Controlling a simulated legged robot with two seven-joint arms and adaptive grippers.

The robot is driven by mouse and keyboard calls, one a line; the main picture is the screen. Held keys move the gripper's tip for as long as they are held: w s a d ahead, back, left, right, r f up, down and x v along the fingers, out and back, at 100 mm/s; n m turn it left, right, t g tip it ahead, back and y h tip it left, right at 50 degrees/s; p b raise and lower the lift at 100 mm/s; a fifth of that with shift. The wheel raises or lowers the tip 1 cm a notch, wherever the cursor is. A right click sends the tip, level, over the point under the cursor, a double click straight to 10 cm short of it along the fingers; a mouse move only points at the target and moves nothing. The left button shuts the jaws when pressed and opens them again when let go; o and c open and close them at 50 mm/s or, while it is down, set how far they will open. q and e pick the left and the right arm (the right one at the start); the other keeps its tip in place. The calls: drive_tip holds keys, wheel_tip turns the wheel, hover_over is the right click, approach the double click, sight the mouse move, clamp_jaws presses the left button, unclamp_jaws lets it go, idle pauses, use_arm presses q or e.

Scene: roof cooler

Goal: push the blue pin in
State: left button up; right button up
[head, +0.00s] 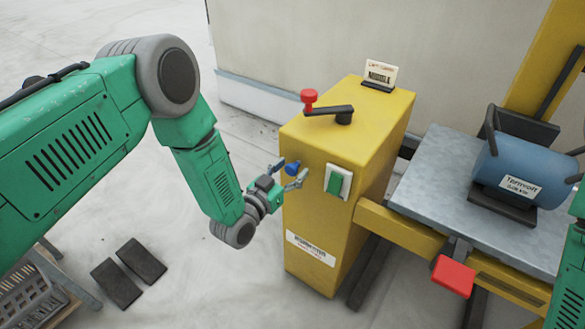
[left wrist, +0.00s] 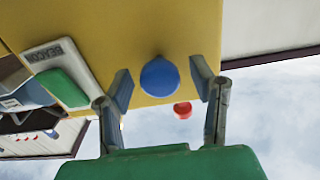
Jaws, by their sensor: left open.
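The blue pin (head: 292,168) sticks out of the front face of the yellow cabinet (head: 318,235), near its upper left. Its round head (left wrist: 160,77) is in the middle of the left wrist view. My left gripper (head: 285,172) is open, with one finger on each side of the pin. In the left wrist view both fingers (left wrist: 161,88) stand apart from the pin head, with a gap on each side. Part of my right arm shows at the right edge of the head view; its gripper is not seen.
A green rocker switch (head: 336,181) sits right of the pin. A crank with a red knob (head: 309,97) is on the cabinet top. A red pedal (head: 453,276) and a blue cylinder (head: 525,170) on a grey table (head: 450,165) are to the right. Two dark pads (head: 128,273) lie on the floor.

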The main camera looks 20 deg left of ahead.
use_arm(q)
drive_tip(key=v, duration=1.1)
drive_tip(key=s+a+f+n+g+y+p, duration=0.1)
drive_tip(key=s+a+f+g+y+p, duration=0.25)
drive_tip(key=s+f+g, duration=0.7)
drive_tip(key=s+a+r+n+g+y, duration=0.1)
drive_tip(key=s+a+g, duration=0.1)
drive_tip(key=s, duration=0.7)
drive_tip(key=s+a+r+n+g+y, duration=0.1)
drive_tip(key=s+a+g, duration=0.2)
drive_tip(key=s, duration=0.6)
drive_tip(key=shift+s+a+g+y, duration=0.15)
drive_tip(key=shift+s+g+y, duration=0.2)
drive_tip(key=shift+g, duration=0.1)
drive_tip(key=shift+w, duration=0.1)
